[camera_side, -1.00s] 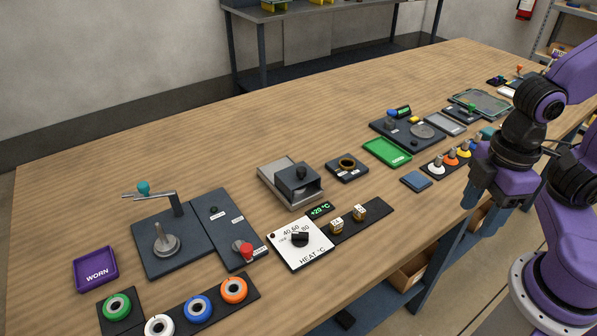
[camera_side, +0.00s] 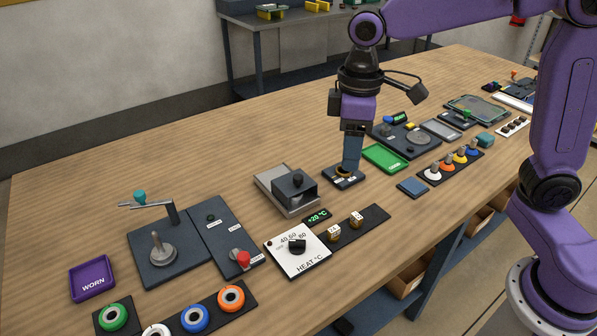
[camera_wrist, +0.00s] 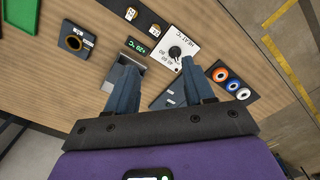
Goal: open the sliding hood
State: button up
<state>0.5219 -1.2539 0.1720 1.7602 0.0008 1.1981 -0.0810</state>
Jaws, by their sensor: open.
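The sliding hood (camera_side: 295,188) is a dark box with a black knob (camera_side: 298,178) on top, sitting on a light grey base (camera_side: 270,180) in the middle of the table. My gripper (camera_side: 350,168) points down, to the right of the hood and apart from it, over the pad with the brass ring. In the wrist view my gripper (camera_wrist: 157,66) has its two blue fingers spread with nothing between them. The grey base (camera_wrist: 132,57) shows there beside the left finger, which hides much of the hood.
The ring pad (camera_side: 343,177) lies right of the hood. The heat dial plate (camera_side: 297,250) and a dark strip with small blocks (camera_side: 345,230) are in front. A crank panel (camera_side: 170,245) stands to the left. The table behind the hood is clear.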

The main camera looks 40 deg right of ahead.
aim_at(299, 176)
jog(key=w+m, duration=0.3)
jog(key=w, duration=1.3)
notch_tip(299, 176, down, 16)
jog(key=shift+f, duration=0.25)
